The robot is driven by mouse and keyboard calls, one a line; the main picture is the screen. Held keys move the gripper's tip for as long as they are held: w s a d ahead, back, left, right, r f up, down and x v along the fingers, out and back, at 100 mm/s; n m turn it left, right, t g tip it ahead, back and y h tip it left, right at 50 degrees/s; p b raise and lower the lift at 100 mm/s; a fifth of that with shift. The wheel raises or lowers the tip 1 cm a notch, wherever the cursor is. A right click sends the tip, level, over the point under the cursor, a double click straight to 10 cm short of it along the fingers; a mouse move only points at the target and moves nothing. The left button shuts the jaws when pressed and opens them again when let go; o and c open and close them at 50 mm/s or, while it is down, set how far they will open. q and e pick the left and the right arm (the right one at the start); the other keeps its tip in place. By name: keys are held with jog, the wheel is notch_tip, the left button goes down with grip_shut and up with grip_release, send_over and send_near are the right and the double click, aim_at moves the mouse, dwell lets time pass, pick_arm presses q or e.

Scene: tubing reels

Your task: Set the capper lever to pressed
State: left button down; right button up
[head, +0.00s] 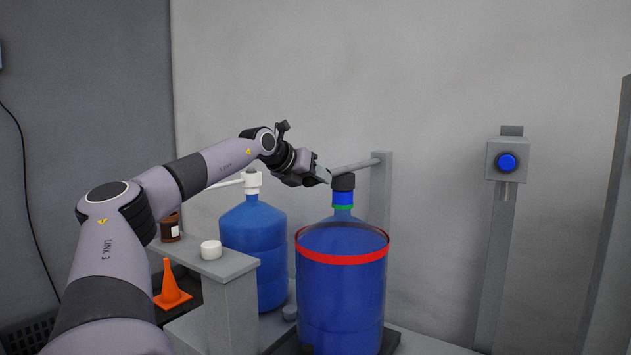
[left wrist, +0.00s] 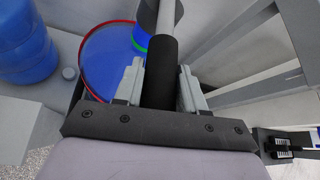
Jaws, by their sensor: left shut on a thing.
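The capper lever (head: 358,166) is a grey bar running left from a grey post (head: 381,195), roughly level with a slight downward slope toward my gripper. My left gripper (head: 322,176) is shut on the lever's black handle (left wrist: 160,72), which shows between the two fingers in the left wrist view. A black capper head (head: 343,182) sits under the lever, over the blue cap (head: 343,198) of a large blue bottle (head: 340,305). A green band shows below the cap. I cannot tell whether the head touches the cap.
A red ring (head: 341,260) circles the bottle. Another blue bottle (head: 253,245) with a white top stands behind left. A grey stand (head: 230,300) holds a white cap (head: 211,249). An orange cone (head: 170,285), a brown jar (head: 171,229) and a blue-button post (head: 507,162) are nearby.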

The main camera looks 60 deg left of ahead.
pick_arm(q)
jog(key=shift+f, duration=0.55)
jog(key=c, duration=0.8)
grip_release()
jog(key=shift+o, duration=0.2)
jog(key=shift+r, duration=0.15)
jog(key=shift+s+r, duration=0.1)
pick_arm(e)
jog(key=shift+f, duration=0.15)
pick_arm(q)
jog(key=shift+s+d+r+b, duration=0.2)
jog(key=shift+s+r+b, duration=0.1)
jog(key=shift+s+b, duration=0.15)
jog(key=b+v, duration=0.1)
jog(key=v, duration=0.4)
jog(key=shift+s+d+r, duration=0.15)
jog(key=shift+s, duration=0.2)
pick_arm(e)
jog(key=shift+s+d+n+t, duration=0.2)
jog(key=shift+d+n+t, duration=0.2)
jog(key=shift+d, duration=0.3)
